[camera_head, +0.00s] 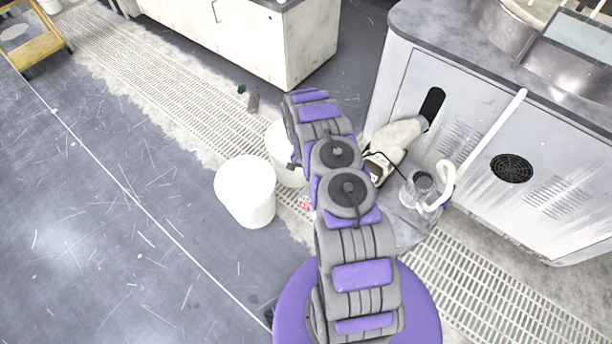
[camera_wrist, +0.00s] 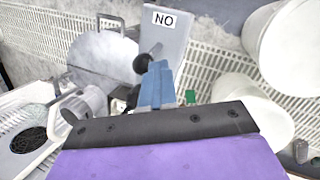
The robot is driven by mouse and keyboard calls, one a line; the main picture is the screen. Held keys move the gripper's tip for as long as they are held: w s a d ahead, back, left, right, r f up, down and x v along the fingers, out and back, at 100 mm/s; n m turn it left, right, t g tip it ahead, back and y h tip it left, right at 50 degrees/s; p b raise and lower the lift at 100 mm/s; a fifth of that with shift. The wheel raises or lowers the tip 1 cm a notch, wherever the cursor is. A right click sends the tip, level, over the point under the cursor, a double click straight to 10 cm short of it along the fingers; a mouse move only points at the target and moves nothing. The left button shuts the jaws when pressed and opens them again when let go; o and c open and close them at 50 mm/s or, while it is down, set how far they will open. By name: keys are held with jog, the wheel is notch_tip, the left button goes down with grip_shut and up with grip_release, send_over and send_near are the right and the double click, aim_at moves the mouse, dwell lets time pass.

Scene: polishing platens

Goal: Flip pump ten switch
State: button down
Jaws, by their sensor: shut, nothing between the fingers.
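In the wrist view a grey switch box (camera_wrist: 167,42) bears a white label that reads "NO" in the picture, perhaps "ON" upside down. A round black knob (camera_wrist: 142,63) stands at its left side. My gripper (camera_wrist: 160,124), purple with a dark bolted edge, is shut and empty below the block. I cannot tell whether it touches anything. In the head view my arm hides the gripper and most of the switch area; a small red-and-white mark (camera_head: 304,203) shows beside the arm.
White buckets (camera_head: 246,190) stand left of my arm; they show at the right of the wrist view (camera_wrist: 290,45). A large white cabinet (camera_head: 480,130) with a pale pipe (camera_head: 490,130) stands right. A grated floor strip (camera_head: 150,85) runs past; open grey floor lies left.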

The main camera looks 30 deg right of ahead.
jog(key=shift+d+f, duration=0.2)
jog(key=shift+d, duration=0.35)
jog(key=shift+a+r, duration=0.1)
jog(key=shift+p+v, duration=0.35)
jog(key=shift+v, duration=0.45)
jog(key=shift+s+r, duration=0.1)
